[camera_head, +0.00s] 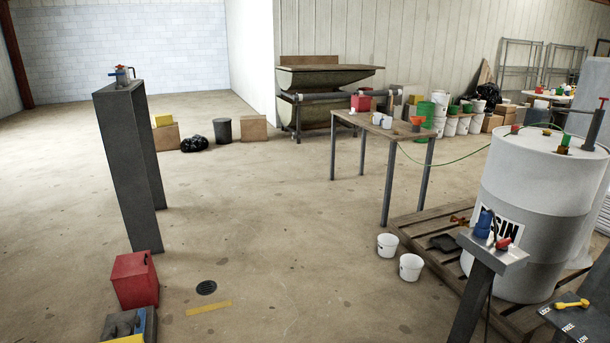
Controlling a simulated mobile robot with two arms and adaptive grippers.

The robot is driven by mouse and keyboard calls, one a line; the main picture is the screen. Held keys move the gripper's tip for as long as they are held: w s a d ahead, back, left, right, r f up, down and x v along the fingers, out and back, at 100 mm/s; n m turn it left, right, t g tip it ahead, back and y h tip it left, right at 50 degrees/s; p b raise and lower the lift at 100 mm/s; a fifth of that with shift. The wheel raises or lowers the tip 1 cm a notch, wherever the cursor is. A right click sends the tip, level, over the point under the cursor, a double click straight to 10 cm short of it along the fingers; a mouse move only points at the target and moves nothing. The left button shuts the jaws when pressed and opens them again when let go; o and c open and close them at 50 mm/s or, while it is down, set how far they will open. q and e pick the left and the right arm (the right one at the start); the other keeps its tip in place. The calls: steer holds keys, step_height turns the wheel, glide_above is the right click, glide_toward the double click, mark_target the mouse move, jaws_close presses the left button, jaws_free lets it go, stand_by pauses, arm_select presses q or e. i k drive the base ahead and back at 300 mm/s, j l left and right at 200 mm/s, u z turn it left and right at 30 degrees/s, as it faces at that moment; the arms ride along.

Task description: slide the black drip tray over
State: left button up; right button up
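The black drip tray (442,242) lies on the wooden pallet (408,228), at the left foot of the large white resin drum (545,190). It looks small and flat, and its exact outline is hard to make out. A brass-orange tap (460,220) sticks out from the drum's lower left side, just above and to the right of the tray. Neither of my grippers shows in the head view.
Two white buckets (387,245) stand on the floor left of the pallet. A grey stand (493,255) with blue and red items rises in front of the drum. A red box (135,279) sits lower left. The middle floor is largely clear.

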mark_target(445, 243)
steer(key=i+j+u, duration=0.15)
steer(key=i, duration=0.4)
steer(key=i+j+u, duration=0.15)
steer(key=i, duration=0.4)
steer(key=i+j+u, duration=0.2)
steer(key=i, duration=0.35)
